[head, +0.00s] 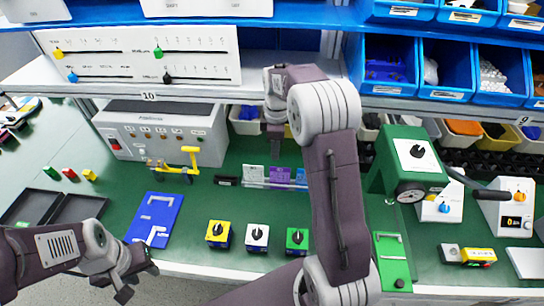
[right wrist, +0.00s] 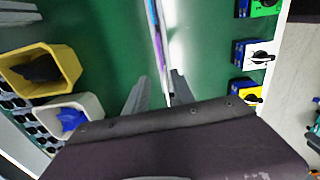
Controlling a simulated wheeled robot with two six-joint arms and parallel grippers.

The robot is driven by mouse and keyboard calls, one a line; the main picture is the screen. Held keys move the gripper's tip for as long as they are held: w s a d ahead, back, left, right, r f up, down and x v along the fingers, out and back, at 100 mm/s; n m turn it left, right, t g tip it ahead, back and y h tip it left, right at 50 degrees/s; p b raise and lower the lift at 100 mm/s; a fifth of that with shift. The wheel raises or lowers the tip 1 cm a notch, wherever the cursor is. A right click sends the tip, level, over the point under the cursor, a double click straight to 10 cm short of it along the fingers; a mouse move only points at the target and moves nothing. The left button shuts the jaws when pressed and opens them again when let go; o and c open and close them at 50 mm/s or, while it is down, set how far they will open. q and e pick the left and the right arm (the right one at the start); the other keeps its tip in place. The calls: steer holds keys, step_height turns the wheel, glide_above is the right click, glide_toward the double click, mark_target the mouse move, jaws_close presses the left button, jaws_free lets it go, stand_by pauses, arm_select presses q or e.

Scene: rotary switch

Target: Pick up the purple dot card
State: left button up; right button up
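The purple dot card (head: 279,175) stands upright in a row between a pale card (head: 254,175) and a blue card (head: 301,176) at the table's middle. In the right wrist view the cards show nearly edge-on, with a purple strip (right wrist: 158,45) among them. My right gripper (head: 275,150) points down just behind the row. In the right wrist view its fingers (right wrist: 158,95) are apart, with the end of the card row between or just beyond them; contact cannot be told. My left gripper (head: 136,283) is open and empty at the table's front left edge.
Yellow, white and green rotary switches (head: 257,237) stand in front of the cards. A blue board (head: 155,218) lies to the left, near a yellow clamp (head: 190,155). A green machine (head: 405,160) is on the right. Bins (right wrist: 40,70) line the back under a shelf.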

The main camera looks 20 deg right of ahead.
mark_target(280, 170)
steer(key=f, duration=0.1)
steer(key=d+f, duration=0.1)
steer(key=shift+s+d+f+g, duration=0.15)
steer(key=shift+s+f+g, duration=0.05)
steer(key=shift+f+g, duration=0.15)
steer(key=f, duration=0.3)
steer(key=shift+d+f, duration=0.2)
steer(key=shift+f, duration=0.05)
steer(key=f, duration=0.4)
steer(key=shift+s+a+f, duration=0.15)
steer(key=shift+s+f, duration=0.05)
steer(key=shift+f, duration=0.2)
steer(key=shift+w+f, duration=0.1)
steer(key=shift+f, duration=0.15)
jaws_close()
